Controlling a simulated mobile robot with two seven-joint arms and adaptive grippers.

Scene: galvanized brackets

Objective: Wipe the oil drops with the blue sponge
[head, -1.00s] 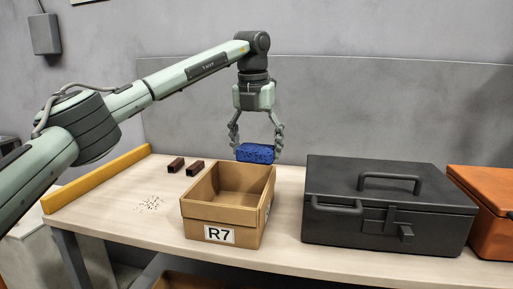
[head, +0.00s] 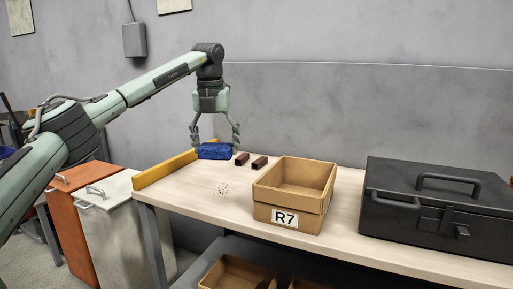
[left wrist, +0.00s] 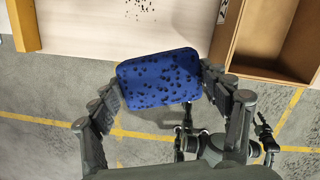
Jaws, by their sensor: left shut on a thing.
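My left gripper (head: 214,148) is shut on the blue sponge (head: 215,151), with a finger on each side of it. In the left wrist view the sponge (left wrist: 158,78) is speckled with dark pits and has floor behind it, beyond the table's edge. The oil drops (head: 222,189) are a patch of small dark specks on the pale table, left of the box. They also show at the top of the left wrist view (left wrist: 140,8), apart from the sponge. My right gripper (left wrist: 224,148) appears low in the left wrist view, its fingers spread and empty; the head view does not show it.
An open cardboard box marked R7 (head: 313,212) stands right of the drops. Two dark red blocks (head: 259,163) lie behind them. A yellow rail (head: 165,170) edges the table's left end. A black toolbox (head: 435,225) fills the right side. The table around the drops is clear.

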